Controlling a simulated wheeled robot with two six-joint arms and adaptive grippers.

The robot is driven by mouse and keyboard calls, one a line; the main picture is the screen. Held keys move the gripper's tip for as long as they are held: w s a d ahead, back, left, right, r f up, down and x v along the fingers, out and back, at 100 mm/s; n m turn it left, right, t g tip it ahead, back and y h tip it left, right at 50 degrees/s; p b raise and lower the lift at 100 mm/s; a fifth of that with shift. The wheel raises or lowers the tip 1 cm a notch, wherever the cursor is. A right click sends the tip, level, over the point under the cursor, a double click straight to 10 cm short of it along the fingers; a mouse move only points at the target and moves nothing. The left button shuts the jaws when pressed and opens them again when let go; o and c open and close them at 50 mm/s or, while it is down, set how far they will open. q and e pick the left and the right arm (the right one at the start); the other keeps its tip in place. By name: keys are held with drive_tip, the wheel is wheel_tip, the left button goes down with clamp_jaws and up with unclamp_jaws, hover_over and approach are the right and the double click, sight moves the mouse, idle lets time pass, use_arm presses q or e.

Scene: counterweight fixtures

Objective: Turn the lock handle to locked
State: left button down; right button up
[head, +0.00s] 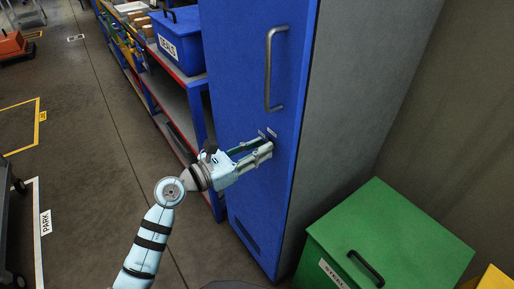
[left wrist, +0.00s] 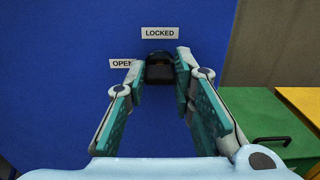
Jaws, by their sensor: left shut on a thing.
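The lock handle (left wrist: 159,66) is a small dark knob on the blue cabinet door (head: 240,60). In the left wrist view a white LOCKED label (left wrist: 160,32) sits directly above it and an OPEN label (left wrist: 121,63) to its left, partly covered by a finger. My left gripper (head: 268,146) reaches the door below the long grey pull handle (head: 268,70). Its fingers (left wrist: 160,72) are on either side of the lock handle and shut on it. The visible part of the lock handle lies below the LOCKED label; its exact angle is hard to tell. My right gripper is not in view.
A green lidded bin (head: 400,235) stands right of the cabinet, with a yellow one (head: 492,279) beside it. Shelving with a blue bin (head: 180,42) stands left of the cabinet. The floor (head: 90,130) to the left is mostly open.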

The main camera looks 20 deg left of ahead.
use_arm(q)
drive_tip(key=n+p, duration=0.2)
drive_tip(key=p, duration=0.1)
drive_tip(key=n+p, duration=0.6)
drive_tip(key=shift+r, duration=0.25)
drive_tip(key=n+p, duration=0.4)
drive_tip(key=n, duration=0.1)
drive_tip(key=shift+n+p, duration=0.35)
drive_tip(key=shift+n, duration=0.05)
drive_tip(key=shift+f+n+p, duration=0.2)
drive_tip(key=shift+n+p, duration=1.05)
drive_tip(key=shift+n, duration=0.75)
drive_tip(key=c, duration=1.4)
unclamp_jaws()
drive_tip(key=shift+w, duration=0.1)
drive_tip(key=shift+o, duration=0.2)
drive_tip(key=shift+f, duration=0.1)
